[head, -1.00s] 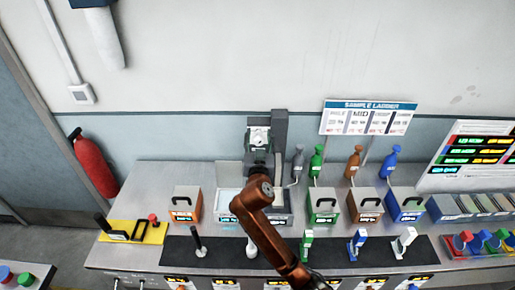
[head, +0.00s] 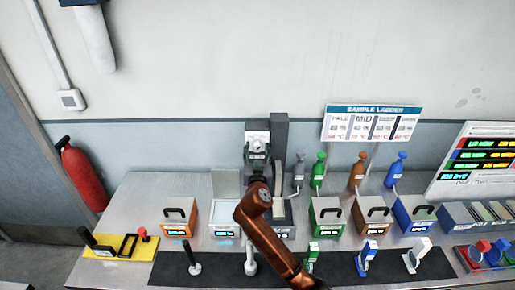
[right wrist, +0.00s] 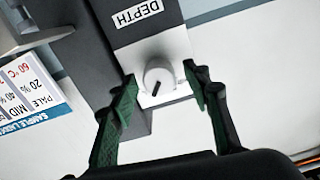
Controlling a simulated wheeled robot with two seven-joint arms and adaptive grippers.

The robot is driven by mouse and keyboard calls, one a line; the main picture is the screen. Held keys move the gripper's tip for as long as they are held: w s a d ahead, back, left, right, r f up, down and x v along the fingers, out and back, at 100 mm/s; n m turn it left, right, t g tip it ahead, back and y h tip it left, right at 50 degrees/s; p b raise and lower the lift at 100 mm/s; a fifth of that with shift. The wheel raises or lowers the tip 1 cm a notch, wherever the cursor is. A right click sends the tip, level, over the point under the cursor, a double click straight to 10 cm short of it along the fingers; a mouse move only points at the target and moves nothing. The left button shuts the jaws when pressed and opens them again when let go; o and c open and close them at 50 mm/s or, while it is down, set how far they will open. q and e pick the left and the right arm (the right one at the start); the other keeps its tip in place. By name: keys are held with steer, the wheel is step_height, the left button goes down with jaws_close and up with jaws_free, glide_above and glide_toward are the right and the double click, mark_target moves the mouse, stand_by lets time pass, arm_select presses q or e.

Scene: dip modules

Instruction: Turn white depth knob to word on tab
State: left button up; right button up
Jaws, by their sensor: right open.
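The white depth knob (right wrist: 159,77) sits on a white plate (right wrist: 140,32) marked DEPTH, upside down in the right wrist view. Its dark pointer mark slants toward the lower left there. The plate is high on a dark grey column (head: 281,132) in the head view, where the knob (head: 258,146) is small. My right gripper (right wrist: 164,84) is open, its green-padded fingers on either side of the knob, with gaps visible. In the head view, my right gripper (head: 258,160) is just below the knob, partly hidden by my arm. I cannot make out a tab. My left gripper is out of view.
A SAMPLE LADDER sign (head: 371,123) with PALE and MID columns stands right of the column. Grey, green, brown and blue bottles (head: 319,170) stand below it. Coloured boxes (head: 326,216) and several levers line the bench. A red extinguisher (head: 81,175) is at left.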

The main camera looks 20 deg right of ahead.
steer(key=shift+w+d, duration=0.1)
steer(key=shift+w, duration=0.35)
steer(key=shift+c, duration=0.3)
steer(key=c, duration=1.1)
